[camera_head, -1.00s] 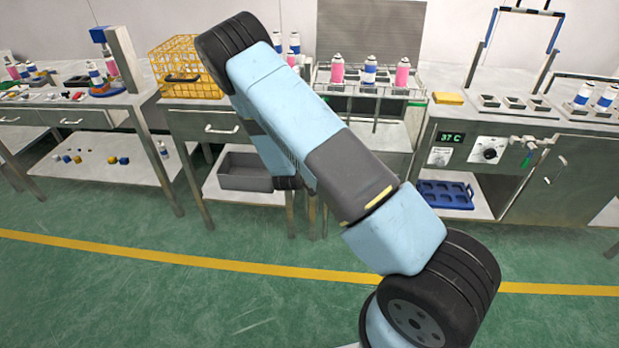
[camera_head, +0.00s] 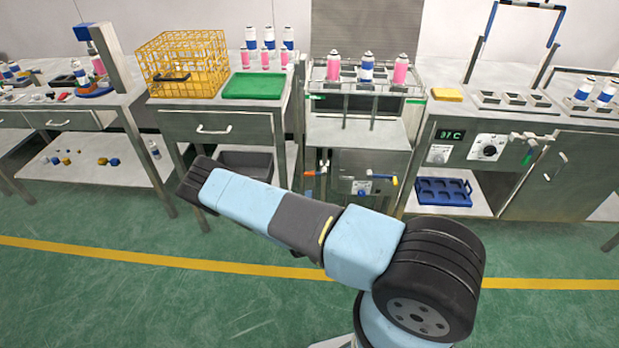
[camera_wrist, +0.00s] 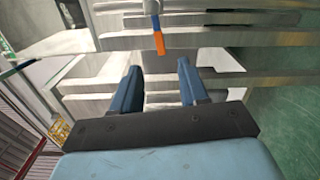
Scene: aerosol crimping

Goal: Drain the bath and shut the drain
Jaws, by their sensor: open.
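The bath (camera_head: 365,95) is a steel-framed tank at the back centre, with a rack of pink and blue cans over it. Below it are an orange handle (camera_head: 309,173) on the left and a yellow-orange lever (camera_head: 394,181) on the right. I cannot tell which of them is the drain. In the wrist view, an orange-tipped lever (camera_wrist: 158,42) hangs from a grey fitting, ahead of and between my fingertips. My gripper (camera_wrist: 159,80) is open and empty, apart from that lever.
A cabinet with a 37 C display (camera_head: 452,135) and dial stands right of the bath. To its left are a yellow wire crate (camera_head: 182,65) and a green tray (camera_head: 253,86) on a bench. A grey bin (camera_head: 246,163) sits below. Green floor in front is open.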

